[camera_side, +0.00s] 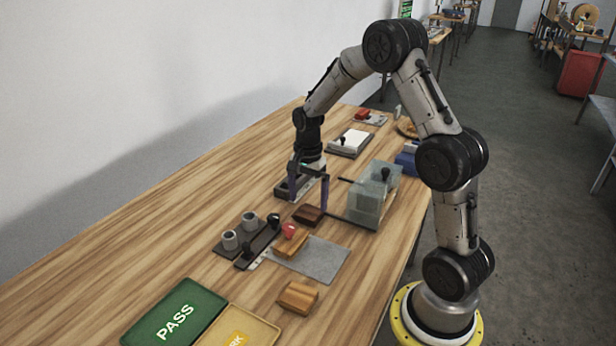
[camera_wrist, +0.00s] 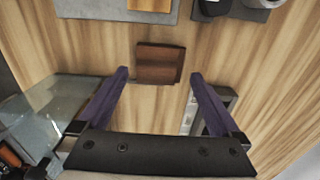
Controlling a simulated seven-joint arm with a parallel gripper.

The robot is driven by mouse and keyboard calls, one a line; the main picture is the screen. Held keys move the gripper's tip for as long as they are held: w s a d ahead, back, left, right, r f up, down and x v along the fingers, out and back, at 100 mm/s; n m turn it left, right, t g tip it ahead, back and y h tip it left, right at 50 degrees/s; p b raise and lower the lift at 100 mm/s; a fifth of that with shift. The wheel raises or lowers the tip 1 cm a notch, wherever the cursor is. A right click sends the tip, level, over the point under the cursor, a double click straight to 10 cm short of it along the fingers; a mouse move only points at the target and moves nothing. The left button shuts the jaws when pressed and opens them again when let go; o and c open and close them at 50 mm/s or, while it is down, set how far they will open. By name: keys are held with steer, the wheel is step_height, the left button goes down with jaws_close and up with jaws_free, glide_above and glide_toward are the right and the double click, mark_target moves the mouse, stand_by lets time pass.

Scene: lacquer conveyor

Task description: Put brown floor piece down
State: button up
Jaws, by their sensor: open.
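The brown floor piece (camera_side: 308,215) is a dark reddish-brown block lying on the wooden table, near the back of the grey mat (camera_side: 328,261). In the wrist view the piece (camera_wrist: 160,63) lies between and just beyond the fingertips, with gaps on both sides. My gripper (camera_side: 309,203) is open, with purple fingers pointing down close over the piece. It also shows in the wrist view (camera_wrist: 159,75) with nothing between its fingers. A lighter wooden block (camera_side: 290,242) with a red part on it sits at the mat's left edge.
A clear box (camera_side: 368,205) with a dark knob stands right of my gripper. A dark holder with grey cups (camera_side: 231,240) is at left. Another wooden block (camera_side: 298,297), a green PASS tray (camera_side: 185,325) and a yellow tray (camera_side: 262,333) lie in front. The table's left side is clear.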

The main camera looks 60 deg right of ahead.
mark_target(308, 211)
steer(key=s+a+r+n+t, duration=0.1)
steer(key=s+a+r+n, duration=0.15)
steer(key=r, duration=0.45)
steer(key=s+a+r+n, duration=0.15)
steer(key=a+r, duration=0.25)
steer(key=r, duration=0.4)
steer(key=s+a+r+n+t, duration=0.1)
steer(key=s+a+n+t, duration=0.1)
steer(key=s+a+n, duration=0.3)
steer(key=s+a+r+n+t, duration=0.1)
steer(key=s+a+n+t, duration=0.1)
steer(key=s+a+n, duration=0.3)
steer(key=s+n, duration=0.4)
steer(key=s, duration=0.3)
steer(key=shift+a+r+t, duration=0.25)
steer(key=shift+r+t, duration=0.05)
steer(key=shift+r, duration=0.05)
